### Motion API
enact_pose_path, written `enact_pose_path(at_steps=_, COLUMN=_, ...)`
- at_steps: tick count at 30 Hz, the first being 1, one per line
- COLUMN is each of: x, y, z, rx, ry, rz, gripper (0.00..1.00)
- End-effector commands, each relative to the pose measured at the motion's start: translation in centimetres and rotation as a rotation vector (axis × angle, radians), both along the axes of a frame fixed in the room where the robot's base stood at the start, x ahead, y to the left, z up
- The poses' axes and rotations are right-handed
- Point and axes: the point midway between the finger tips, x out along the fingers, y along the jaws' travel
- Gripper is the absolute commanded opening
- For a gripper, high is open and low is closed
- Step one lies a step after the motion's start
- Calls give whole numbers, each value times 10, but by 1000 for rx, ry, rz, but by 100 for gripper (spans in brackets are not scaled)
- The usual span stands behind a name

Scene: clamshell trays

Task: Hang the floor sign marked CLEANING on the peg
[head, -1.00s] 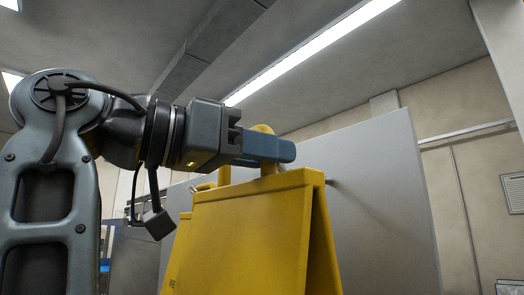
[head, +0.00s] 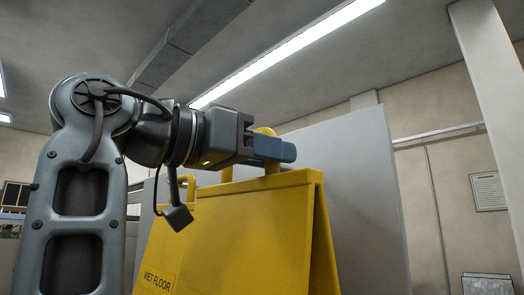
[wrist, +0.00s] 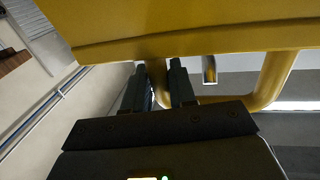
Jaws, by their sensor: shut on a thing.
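My gripper (head: 284,151) is shut on the handle of a yellow A-frame floor sign (head: 250,230) in the head view. The sign hangs below the fingers with its two panels spread a little. No marking shows on its visible face. In the wrist view my gripper's fingers (wrist: 160,85) sit on either side of one handle post, and the sign's top edge (wrist: 200,42) crosses above them. A second yellow sign (head: 160,245), marked WET FLOOR, stands behind at left, partly hidden, with its handle showing.
A grey upright panel (head: 367,170) stands behind the held sign. A pale pillar (head: 488,110) and a framed notice (head: 488,191) are at the right. A dark framed item (head: 14,195) is at the far left.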

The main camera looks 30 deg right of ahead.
Motion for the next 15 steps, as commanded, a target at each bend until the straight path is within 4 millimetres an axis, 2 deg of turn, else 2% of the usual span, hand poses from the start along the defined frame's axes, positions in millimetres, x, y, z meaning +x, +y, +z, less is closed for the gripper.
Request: enact_pose_path(at_steps=15, x=8, y=-25, z=-2, rx=0, ry=-1, rz=0, gripper=0)
